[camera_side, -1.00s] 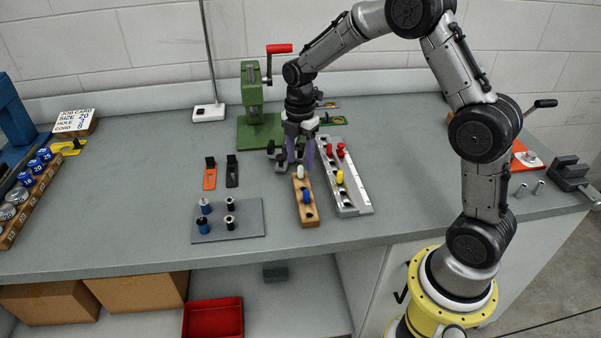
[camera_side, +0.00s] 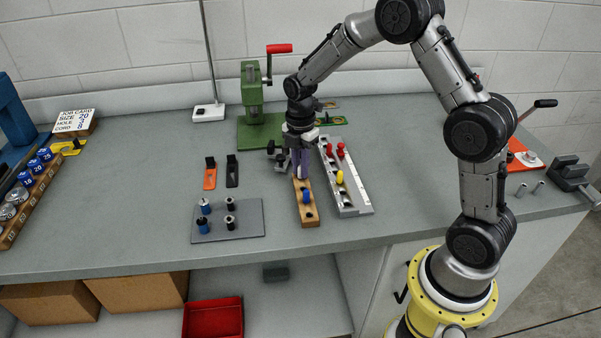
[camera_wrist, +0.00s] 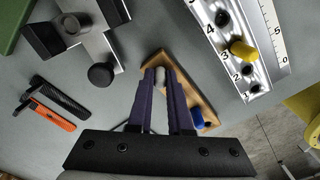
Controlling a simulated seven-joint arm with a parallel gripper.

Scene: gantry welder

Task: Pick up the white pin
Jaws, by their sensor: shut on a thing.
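The white pin (camera_wrist: 160,73) shows between my gripper's purple fingertips in the wrist view. It is at the far end of the wooden block (camera_side: 308,215), and I cannot tell whether it still sits in its hole. My gripper (camera_side: 300,172) is shut on the pin, pointing down over the block.
A metal rail (camera_side: 352,205) with numbered holes stands just right of the block, holding red pins (camera_side: 341,150) and a yellow pin (camera_side: 339,177). A grey plate (camera_side: 250,228) with several pins lies left. A green press (camera_side: 252,95) stands behind. Open bench lies between plate and block.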

